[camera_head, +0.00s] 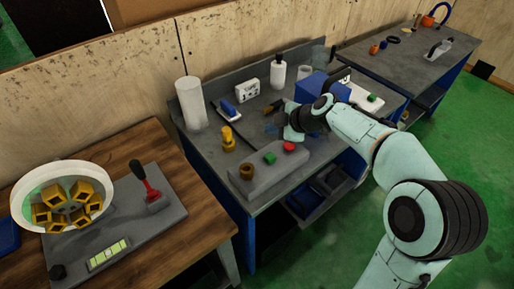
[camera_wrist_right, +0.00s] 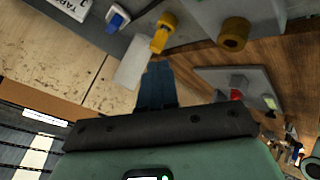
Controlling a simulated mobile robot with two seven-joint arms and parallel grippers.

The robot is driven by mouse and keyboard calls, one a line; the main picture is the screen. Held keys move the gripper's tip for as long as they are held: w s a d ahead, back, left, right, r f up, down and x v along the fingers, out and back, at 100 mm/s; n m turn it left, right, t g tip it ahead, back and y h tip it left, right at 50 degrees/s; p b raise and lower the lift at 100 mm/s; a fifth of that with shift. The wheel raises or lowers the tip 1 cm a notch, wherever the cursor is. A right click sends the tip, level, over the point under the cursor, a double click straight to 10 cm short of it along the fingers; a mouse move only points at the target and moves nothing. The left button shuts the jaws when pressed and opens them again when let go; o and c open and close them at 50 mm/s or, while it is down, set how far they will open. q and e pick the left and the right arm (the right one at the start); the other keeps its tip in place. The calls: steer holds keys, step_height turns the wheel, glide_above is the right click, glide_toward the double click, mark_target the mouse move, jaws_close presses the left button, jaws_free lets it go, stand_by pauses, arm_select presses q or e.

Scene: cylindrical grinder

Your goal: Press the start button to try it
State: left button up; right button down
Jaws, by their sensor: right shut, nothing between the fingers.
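A grey control box (camera_head: 262,176) lies at the front of the metal bench. On its top are a green button (camera_head: 269,158), a red button (camera_head: 289,147) and a brown-gold knob (camera_head: 246,171). The knob also shows in the right wrist view (camera_wrist_right: 234,34). My right gripper (camera_head: 278,117) is over the bench, just behind the buttons in the head view, shut and empty. Its fingertips are small there, and I cannot tell the exact gap to the box. The buttons are not seen in the wrist view. My left gripper is not in view.
A yellow part (camera_head: 228,140), white roll (camera_head: 189,103), blue-handled tool (camera_head: 228,108), white box (camera_head: 247,88) and bottle (camera_head: 278,71) stand on the bench. Green floor is free at right.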

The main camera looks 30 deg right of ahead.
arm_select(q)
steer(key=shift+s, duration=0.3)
arm_select(e)
steer(key=shift+s, duration=0.35)
steer(key=b, duration=0.5)
glide_above(272, 158)
step_height(272, 158, down, 8)
steer(key=shift+f, duration=0.15)
steer(key=shift+s+f+b, duration=0.15)
steer(key=shift+f+b, duration=0.15)
steer(key=shift+b, duration=0.2)
arm_select(q)
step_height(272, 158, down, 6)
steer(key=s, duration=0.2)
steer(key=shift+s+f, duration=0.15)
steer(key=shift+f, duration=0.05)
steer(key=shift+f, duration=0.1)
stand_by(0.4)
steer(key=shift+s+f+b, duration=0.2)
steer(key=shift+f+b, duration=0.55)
steer(key=shift+b, duration=0.15)
arm_select(e)
steer(key=shift+f, duration=0.4)
